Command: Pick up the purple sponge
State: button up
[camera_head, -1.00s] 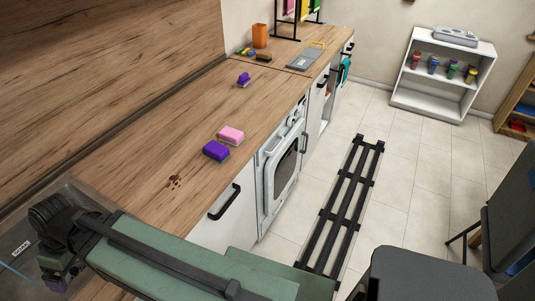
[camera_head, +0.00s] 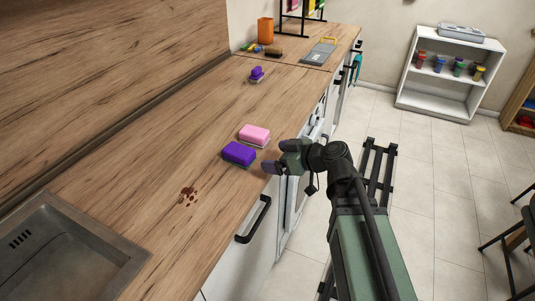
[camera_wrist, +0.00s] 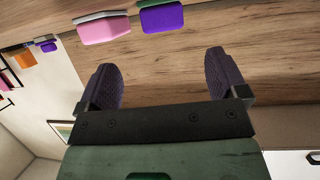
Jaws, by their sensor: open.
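The purple sponge (camera_head: 239,153) lies flat on the wooden counter near its front edge. In the wrist view the purple sponge (camera_wrist: 162,17) is at the top, partly cut off by the frame edge. My gripper (camera_head: 270,168) is at the counter's front edge, just right of the purple sponge and apart from it. In the wrist view my gripper (camera_wrist: 164,78) shows two dark fingers spread apart with nothing between them. A pink sponge (camera_head: 255,134) sits close beside the purple one, and it also shows in the wrist view (camera_wrist: 103,28).
A dark red stain (camera_head: 187,195) marks the counter, with a metal sink (camera_head: 110,248) at near left. A small purple object (camera_head: 257,74), an orange cup (camera_head: 265,31) and a grey board (camera_head: 318,53) are farther back. A black handle (camera_head: 254,220) juts from the cabinet front.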

aim_at(252, 156)
jog(key=b+x, duration=0.4)
jog(key=x, duration=0.7)
jog(key=shift+s+f, duration=0.15)
jog(key=c, duration=1)
